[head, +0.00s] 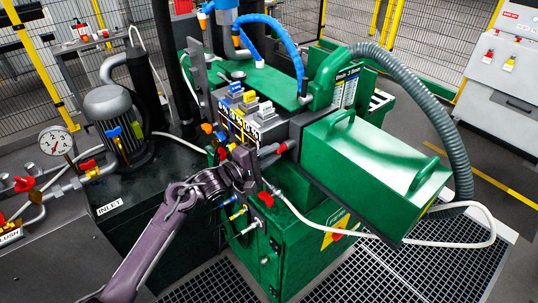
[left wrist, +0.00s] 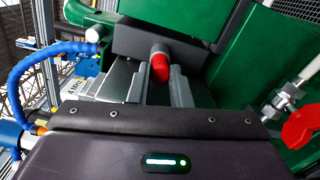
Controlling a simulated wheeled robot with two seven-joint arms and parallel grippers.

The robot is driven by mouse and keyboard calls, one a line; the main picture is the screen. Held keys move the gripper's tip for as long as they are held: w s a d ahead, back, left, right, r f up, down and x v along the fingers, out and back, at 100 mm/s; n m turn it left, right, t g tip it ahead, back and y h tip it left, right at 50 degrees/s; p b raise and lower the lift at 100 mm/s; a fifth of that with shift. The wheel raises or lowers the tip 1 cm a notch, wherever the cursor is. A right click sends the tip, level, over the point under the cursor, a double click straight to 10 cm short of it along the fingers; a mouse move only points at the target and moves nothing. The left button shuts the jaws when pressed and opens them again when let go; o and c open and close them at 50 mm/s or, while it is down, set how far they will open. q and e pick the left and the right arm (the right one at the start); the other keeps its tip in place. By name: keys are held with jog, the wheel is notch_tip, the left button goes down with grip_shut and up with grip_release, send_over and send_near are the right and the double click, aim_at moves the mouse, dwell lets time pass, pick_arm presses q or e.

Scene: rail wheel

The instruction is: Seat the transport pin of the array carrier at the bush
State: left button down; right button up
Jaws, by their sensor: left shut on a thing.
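My left gripper (head: 254,160) reaches in from the lower left to the front of the green machine. It is shut on a red pin (head: 270,150), which I take for the transport pin. In the left wrist view the red pin (left wrist: 160,67) shows between the two grey fingers (left wrist: 158,88), in front of a dark block (left wrist: 188,45). In the head view its far end points right, toward the large green housing with handles (head: 372,165). I cannot tell which part is the array carrier. The bush cannot be made out. My right gripper is not in view.
Blocks with blue and yellow tops (head: 243,103) stand just above my left gripper. A grey corrugated hose (head: 440,80) arches over the housing. Small valves and a white hose (head: 305,221) lie close below. A motor (head: 115,112) and gauge (head: 56,140) stand left.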

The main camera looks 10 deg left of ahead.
pick_arm(q)
jog(key=c, duration=1.3)
grip_release()
jog(key=shift+o, duration=0.2)
jog(key=shift+s+a+f, duration=0.1)
jog(key=shift+s+a, duration=0.1)
jog(key=shift+s, duration=0.05)
jog(key=b+v, duration=0.2)
jog(key=v, duration=0.5)
jog(key=shift+s, duration=0.1)
